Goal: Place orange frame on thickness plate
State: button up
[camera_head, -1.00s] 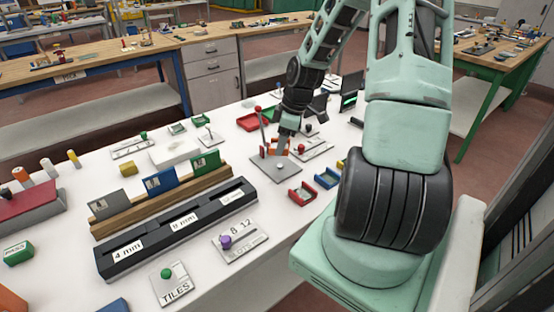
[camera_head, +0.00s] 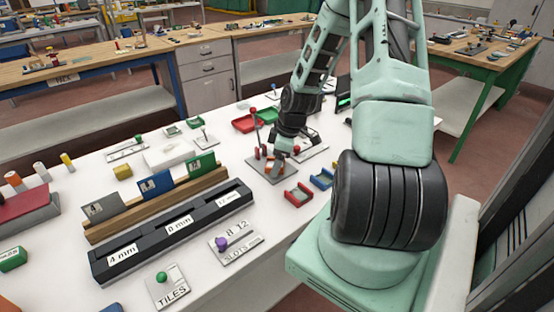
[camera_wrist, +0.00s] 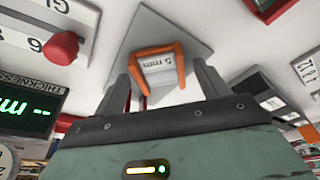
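The orange frame (camera_wrist: 178,62) is a small bracket around a pale piece marked with "mm". In the wrist view it sits between the two fingers of my gripper (camera_wrist: 165,68), which is shut on it. The grey square thickness plate (camera_wrist: 197,27) shows behind the frame. In the head view my gripper (camera_head: 277,171) points down over this plate (camera_head: 262,164), with the orange frame (camera_head: 265,175) at its tips, over the plate's middle. I cannot tell whether the frame touches the plate. A dark thickness display (camera_wrist: 28,112) with green digits is at the left of the wrist view.
A red-knobbed lever (camera_head: 253,110) rises beside the plate. Red (camera_head: 298,194) and blue (camera_head: 322,179) brackets lie right of it. A black slotted block (camera_head: 170,234) and a wooden rack (camera_head: 160,205) with upright tiles stand to the left.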

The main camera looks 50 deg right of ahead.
jog(key=v, duration=1.2)
jog(key=w+a+r+n+g, duration=0.1)
jog(key=a+r, duration=0.1)
jog(key=a, duration=1.1)
jog(key=a+r+g, duration=0.1)
jog(key=a+r, duration=0.1)
jog(key=a, duration=1.1)
jog(key=s+a+r+h, duration=0.1)
jog(key=s+a+r, duration=0.2)
jog(key=s+a, duration=1.2)
jog(key=shift+a+g+p, duration=0.4)
jog(key=shift+a+p, duration=0.05)
jog(key=shift+a, duration=0.35)
jog(key=shift+c, duration=0.3)
